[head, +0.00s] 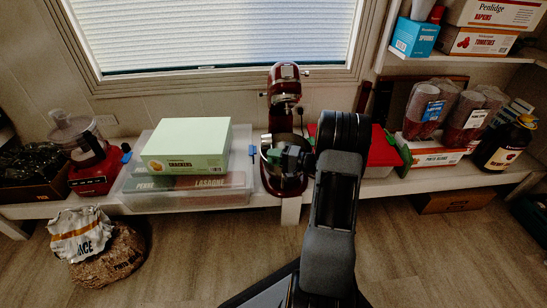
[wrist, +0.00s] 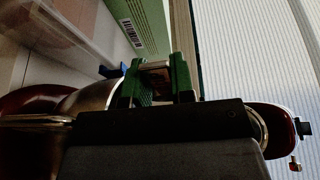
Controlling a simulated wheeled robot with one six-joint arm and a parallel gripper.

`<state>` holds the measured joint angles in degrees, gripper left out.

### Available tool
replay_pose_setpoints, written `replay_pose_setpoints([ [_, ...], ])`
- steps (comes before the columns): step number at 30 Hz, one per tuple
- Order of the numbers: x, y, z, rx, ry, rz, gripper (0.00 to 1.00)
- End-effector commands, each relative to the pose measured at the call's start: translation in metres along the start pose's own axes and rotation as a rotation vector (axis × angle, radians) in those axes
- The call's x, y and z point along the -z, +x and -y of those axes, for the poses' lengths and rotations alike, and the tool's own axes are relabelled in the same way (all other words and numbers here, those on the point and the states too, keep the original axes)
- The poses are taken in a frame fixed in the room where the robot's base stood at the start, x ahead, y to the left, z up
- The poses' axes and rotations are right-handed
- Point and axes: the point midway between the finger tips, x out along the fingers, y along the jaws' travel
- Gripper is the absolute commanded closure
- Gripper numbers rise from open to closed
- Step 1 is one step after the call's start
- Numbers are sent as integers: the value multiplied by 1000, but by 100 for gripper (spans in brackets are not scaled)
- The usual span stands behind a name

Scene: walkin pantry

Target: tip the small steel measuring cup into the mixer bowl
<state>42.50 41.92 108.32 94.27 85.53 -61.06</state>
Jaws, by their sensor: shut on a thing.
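The dark red stand mixer (head: 284,88) stands on the bench below the window. Its steel mixer bowl (head: 265,151) is mostly hidden behind my gripper (head: 291,160). In the wrist view, the curved steel side of the bowl (wrist: 88,97) shows at the left, beside my gripper (wrist: 155,80). The green fingers are shut on a small dark metallic thing, which looks like the steel measuring cup (wrist: 155,66). Only a little of it shows between the fingers. I cannot tell its tilt or its contents.
A pale green crackers box (head: 187,140) lies on a clear plastic bin (head: 240,182) left of the mixer. A red box (head: 380,150) is close on the right, partly behind my arm. The window blind (head: 210,32) is behind. Floor in front is mostly free, with a sack (head: 82,235) at left.

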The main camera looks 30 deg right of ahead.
Motion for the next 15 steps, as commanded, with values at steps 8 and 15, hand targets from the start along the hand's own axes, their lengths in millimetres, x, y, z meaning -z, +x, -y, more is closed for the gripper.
replay_pose_setpoints([
  [8,2,-5,-2,144,63,0,100],
  [15,3,-6,0,194,80,0,100],
])
